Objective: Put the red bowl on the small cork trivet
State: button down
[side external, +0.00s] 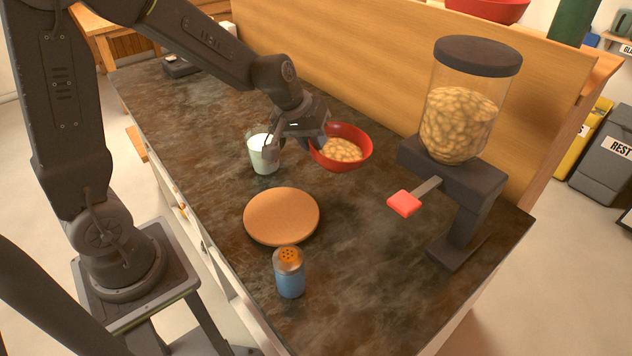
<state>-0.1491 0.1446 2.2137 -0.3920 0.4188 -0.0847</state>
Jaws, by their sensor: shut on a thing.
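The red bowl (358,164) holds pale, nut-like pieces and is at the middle of the counter's far half. My gripper (318,140) is shut on the bowl's left rim. The bowl looks held a little above the counter, slightly tilted, though the gap is hard to judge. The round cork trivet (281,216) lies flat on the counter, in front of and to the left of the bowl. Its top is bare. The gripper's fingertips are partly hidden by the gripper body and the rim.
A glass of white liquid (264,155) stands close to my gripper, behind the trivet. A blue shaker (289,273) stands just in front of the trivet. A dispenser (459,125) with a red lever (404,203) stands at the right. The counter between bowl and trivet is clear.

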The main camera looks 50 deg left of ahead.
aim_at(331, 161)
jog(key=d+m, duration=0.1)
jog(key=m, duration=0.1)
jog(key=d+f+m+h, duration=0.1)
jog(key=d+m, duration=0.1)
jog(key=d+f+m+g+h, duration=0.1)
jog(key=d+m, duration=0.1)
jog(key=shift+s, duration=0.15)
jog(key=shift+d+m, duration=0.3)
jog(key=shift+d+r, duration=0.1)
jog(key=shift+r, duration=0.1)
notch_tip(331, 161, up, 8)
jog(key=w+a+n, duration=0.2)
jog(key=a, duration=0.7)
jog(key=w+a+n, duration=0.2)
jog(key=a, duration=0.7)
jog(key=s+a+n+t+y, duration=0.1)
jog(key=s+a+n, duration=0.1)
jog(key=a, duration=0.7)
jog(key=s+a+n+t, duration=0.1)
jog(key=s+a, duration=0.2)
jog(key=a, duration=0.6)
jog(key=f, duration=0.9)
jog(key=shift+w+d, duration=0.25)
jog(key=shift+d, duration=0.05)
jog(key=shift+f, duration=2.15)
jog(key=shift+f, duration=0.15)
